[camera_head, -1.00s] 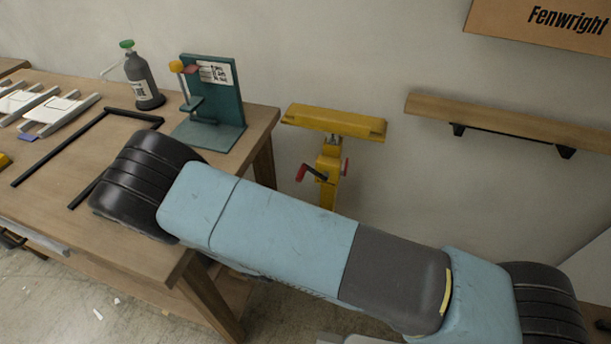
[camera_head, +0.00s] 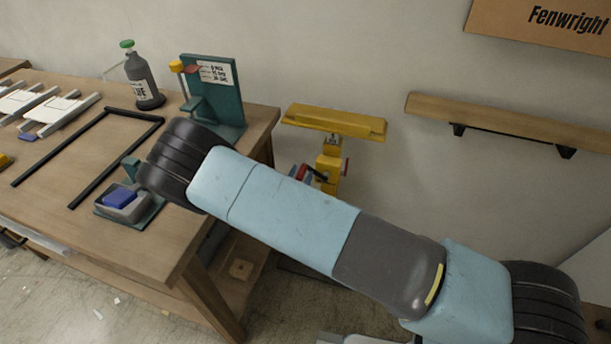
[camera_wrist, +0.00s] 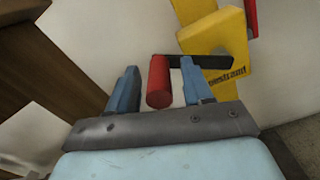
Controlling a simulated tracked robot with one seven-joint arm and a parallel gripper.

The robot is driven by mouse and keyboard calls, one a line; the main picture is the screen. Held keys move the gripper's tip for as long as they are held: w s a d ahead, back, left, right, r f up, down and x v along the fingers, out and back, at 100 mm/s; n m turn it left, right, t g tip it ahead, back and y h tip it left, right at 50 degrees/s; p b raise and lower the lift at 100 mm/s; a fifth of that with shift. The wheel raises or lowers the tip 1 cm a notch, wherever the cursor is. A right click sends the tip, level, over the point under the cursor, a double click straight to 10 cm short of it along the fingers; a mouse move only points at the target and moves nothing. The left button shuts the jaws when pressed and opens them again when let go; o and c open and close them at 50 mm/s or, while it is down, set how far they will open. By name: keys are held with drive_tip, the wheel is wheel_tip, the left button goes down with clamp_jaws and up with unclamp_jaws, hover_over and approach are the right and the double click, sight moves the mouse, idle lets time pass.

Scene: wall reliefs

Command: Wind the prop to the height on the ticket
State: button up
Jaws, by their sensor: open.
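The yellow prop (camera_head: 333,122) stands against the wall right of the bench, its flat top bar level. Its post (camera_head: 328,165) carries a crank with a black arm (camera_wrist: 205,61) and a red handle (camera_wrist: 158,84). A second red part (camera_wrist: 250,14) sits on the post's other side. My gripper (camera_wrist: 159,69) is open, with its two blue fingers on either side of the red handle and visible gaps beside it. In the head view my arm hides part of the post. A white printed card (camera_head: 215,73) is on a green stand (camera_head: 222,105); its print is too small to read.
The wooden bench (camera_head: 60,195) holds a grey bottle (camera_head: 141,85), a black frame (camera_head: 90,165) and a blue block on a grey base (camera_head: 120,198). A wooden shelf (camera_head: 510,122) is on the wall at right. In the wrist view dark wood (camera_wrist: 35,55) is at left.

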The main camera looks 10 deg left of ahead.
drive_tip(key=shift+w, duration=0.2)
clamp_jaws()
idle(0.4)
